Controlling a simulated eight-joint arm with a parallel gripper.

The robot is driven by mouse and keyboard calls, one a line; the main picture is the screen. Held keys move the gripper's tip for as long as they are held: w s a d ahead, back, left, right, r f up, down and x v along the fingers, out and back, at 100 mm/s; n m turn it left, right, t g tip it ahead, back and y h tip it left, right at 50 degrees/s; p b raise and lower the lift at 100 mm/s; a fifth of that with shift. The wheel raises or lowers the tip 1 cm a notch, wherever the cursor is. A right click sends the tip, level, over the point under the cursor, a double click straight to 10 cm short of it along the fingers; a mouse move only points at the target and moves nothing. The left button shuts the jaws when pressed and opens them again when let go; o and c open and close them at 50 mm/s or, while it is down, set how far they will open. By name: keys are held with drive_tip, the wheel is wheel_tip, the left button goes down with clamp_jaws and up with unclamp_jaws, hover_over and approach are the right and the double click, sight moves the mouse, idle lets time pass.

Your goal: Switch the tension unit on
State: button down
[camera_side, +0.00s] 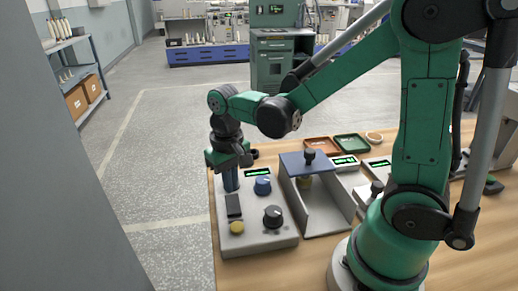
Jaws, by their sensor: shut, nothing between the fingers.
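A light grey control box (258,242) stands at the left end of the wooden table. It has a lit green display (257,172), a blue knob (263,186), a black knob (272,216), a dark rocker-like switch (234,205) and a yellow button (237,227). No label is readable, so I cannot tell whether this is the tension unit. My gripper (231,186) is shut and empty, pointing down over the box's left side, just behind the dark switch. I cannot tell whether its tips touch the box. The switch's position is too small to read.
A grey open-sided housing with a blue top (306,162) and black knob stands right of the box. More small units with displays (377,163) sit further right, partly behind my arm. A brown tray (318,145) and a green tray (352,142) lie at the back.

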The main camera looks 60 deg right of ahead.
sight(232, 198)
drive_tip(key=shift+f, duration=1.15)
idle(1.0)
drive_tip(key=shift+r, duration=3.5)
drive_tip(key=s+n+t, duration=0.1)
drive_tip(key=t, duration=0.1)
drive_tip(key=s+r+n+t, duration=0.1)
drive_tip(key=t, duration=0.1)
drive_tip(key=s+r+n+t, duration=0.1)
drive_tip(key=t, duration=0.2)
drive_tip(key=shift+a+r, duration=0.25)
